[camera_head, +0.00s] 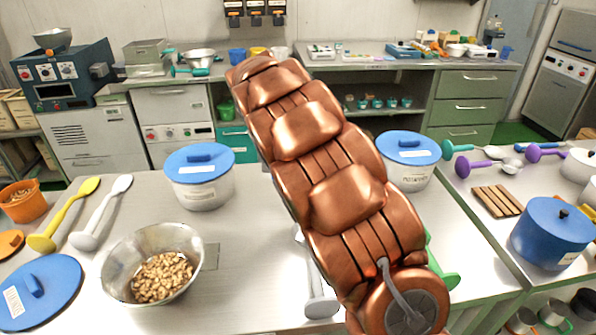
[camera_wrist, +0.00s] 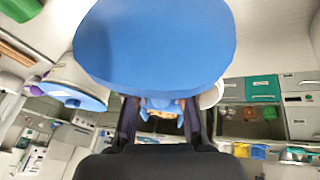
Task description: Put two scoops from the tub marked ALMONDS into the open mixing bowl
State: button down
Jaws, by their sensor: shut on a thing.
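A steel bowl (camera_head: 113,268) with tan nuts in it stands open at the front left of the table in the head view. An orange tub (camera_head: 17,212) with nut-like pieces stands open at the left edge; I cannot read a marking on it. A yellow scoop (camera_head: 62,215) and a white scoop (camera_head: 98,215) lie between them. In the wrist view my gripper (camera_wrist: 160,112) is shut on a large blue lid (camera_wrist: 155,45). The gripper is hidden behind my copper arm in the head view. I cannot tell whether this lid rests on a tub.
A labelled blue lid (camera_head: 45,283) lies at the front left. Lidded white tubs stand behind, one left (camera_head: 203,194) and one right (camera_head: 412,180); their labels are too small to read surely. A blue pot (camera_head: 552,238) stands on the right table. Grey and green handles show beside my arm.

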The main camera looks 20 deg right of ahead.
jog(key=shift+t+h, duration=0.3)
jog(key=shift+s+a+r, duration=0.1)
jog(key=shift+r, duration=1.1)
jog(key=shift+s+a+r, duration=0.1)
jog(key=shift+a+r, duration=0.05)
jog(key=shift+r, duration=1.05)
jog(key=shift+s+a+r, duration=0.1)
jog(key=shift+r, duration=1.1)
